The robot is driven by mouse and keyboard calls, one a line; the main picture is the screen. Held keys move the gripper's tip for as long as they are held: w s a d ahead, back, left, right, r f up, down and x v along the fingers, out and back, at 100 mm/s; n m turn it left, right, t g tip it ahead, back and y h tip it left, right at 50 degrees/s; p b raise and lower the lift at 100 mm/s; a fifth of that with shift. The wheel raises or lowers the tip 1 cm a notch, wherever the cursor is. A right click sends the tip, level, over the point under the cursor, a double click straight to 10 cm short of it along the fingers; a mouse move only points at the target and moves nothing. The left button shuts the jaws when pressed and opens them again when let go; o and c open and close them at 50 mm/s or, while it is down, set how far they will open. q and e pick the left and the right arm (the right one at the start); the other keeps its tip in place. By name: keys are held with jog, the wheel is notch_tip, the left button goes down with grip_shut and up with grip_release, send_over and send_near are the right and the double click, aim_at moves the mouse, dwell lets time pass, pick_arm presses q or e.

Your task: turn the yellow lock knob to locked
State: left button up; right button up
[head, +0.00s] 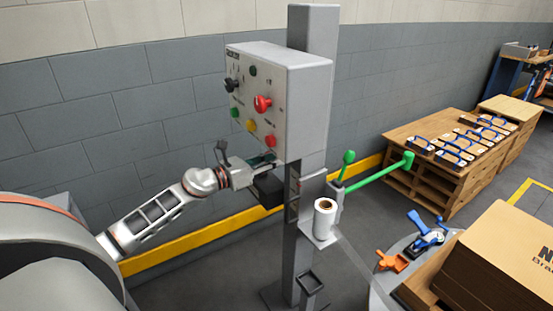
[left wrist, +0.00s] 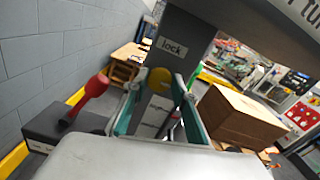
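The yellow lock knob (left wrist: 160,80) shows in the left wrist view, on a dark grey post just below a white label reading "lock" (left wrist: 172,48). In the head view I cannot make out this knob. My left gripper (left wrist: 158,86) has its two teal fingers on either side of the knob, with small gaps seeming to show between fingers and knob. In the head view the left gripper (head: 266,160) reaches in from the left, just under the control box (head: 300,100). The knob's exact angle is unclear. My right gripper is in neither view.
The control box carries a red knob (head: 262,104), black knob and several coloured buttons above my gripper. A red-handled lever (left wrist: 97,86) stands left of the fingers. A paper roll (head: 324,218), green lever (head: 347,160) and cardboard box (head: 505,255) are to the right.

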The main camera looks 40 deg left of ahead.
pick_arm(q)
jog(key=shift+c, duration=0.3)
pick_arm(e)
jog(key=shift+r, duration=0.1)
pick_arm(q)
jog(key=n+p, duration=1)
jog(key=n, duration=0.8)
jog(key=shift+a+f, duration=0.1)
jog(key=shift+a, duration=0.05)
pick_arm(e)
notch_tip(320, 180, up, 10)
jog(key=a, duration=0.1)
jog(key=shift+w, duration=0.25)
pick_arm(q)
jog(key=shift+p, duration=0.3)
jog(key=o, duration=1.1)
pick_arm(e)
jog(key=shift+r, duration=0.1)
